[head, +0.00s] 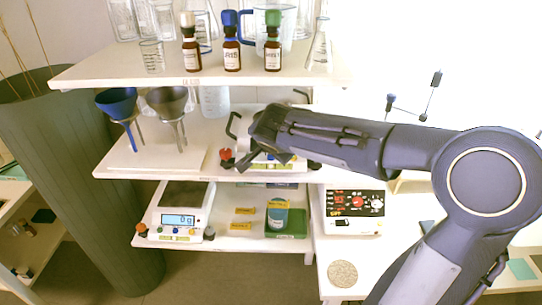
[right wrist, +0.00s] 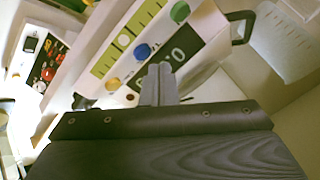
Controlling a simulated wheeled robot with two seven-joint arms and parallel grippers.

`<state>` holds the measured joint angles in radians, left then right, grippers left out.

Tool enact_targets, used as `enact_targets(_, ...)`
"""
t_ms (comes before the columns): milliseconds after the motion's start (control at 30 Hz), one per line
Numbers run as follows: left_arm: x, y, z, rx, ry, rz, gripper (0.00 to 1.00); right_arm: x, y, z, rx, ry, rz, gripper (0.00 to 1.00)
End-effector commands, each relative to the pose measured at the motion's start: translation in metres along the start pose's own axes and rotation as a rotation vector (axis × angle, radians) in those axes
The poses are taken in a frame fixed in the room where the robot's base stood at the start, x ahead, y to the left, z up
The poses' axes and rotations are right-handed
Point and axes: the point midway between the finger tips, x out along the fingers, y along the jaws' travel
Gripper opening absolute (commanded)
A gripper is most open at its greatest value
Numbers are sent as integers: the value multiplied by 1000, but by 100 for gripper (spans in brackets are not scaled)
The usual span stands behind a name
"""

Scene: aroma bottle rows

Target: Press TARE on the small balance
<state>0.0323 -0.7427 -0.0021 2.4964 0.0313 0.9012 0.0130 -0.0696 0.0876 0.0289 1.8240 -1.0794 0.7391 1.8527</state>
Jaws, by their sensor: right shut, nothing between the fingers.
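A balance (head: 262,172) stands on the middle shelf, mostly hidden behind my right gripper (head: 256,142). In the right wrist view the balance's front (right wrist: 105,65) is close and tilted. It has a dark display (right wrist: 177,48), a blue button (right wrist: 142,51), a green button (right wrist: 180,11) and an orange button (right wrist: 112,84). My right gripper (right wrist: 158,70) is shut and empty, its tips overlapping the display's edge near the blue button; contact cannot be told. Another balance (head: 180,212), reading 0 g, stands on the lower shelf. I cannot read any TARE label. My left gripper is not in view.
Brown bottles (head: 232,50) and glassware stand on the top shelf (head: 120,72). Two funnels (head: 117,102) stand left on the middle shelf. A hotplate-like device with a black panel (head: 355,204) is at right. A tub (head: 277,215) sits on the lower shelf.

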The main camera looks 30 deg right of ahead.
Motion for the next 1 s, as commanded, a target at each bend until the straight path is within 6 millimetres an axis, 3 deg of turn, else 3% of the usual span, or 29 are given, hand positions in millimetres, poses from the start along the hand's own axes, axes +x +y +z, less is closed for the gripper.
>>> enact_targets(267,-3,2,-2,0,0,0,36,-5,-4,-4,0,1,-1,0)
enact_targets(700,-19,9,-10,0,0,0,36,-34,-25,-25,1,1,0,0)
enact_targets(1000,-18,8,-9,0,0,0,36,-35,-25,-25,0,0,0,0)
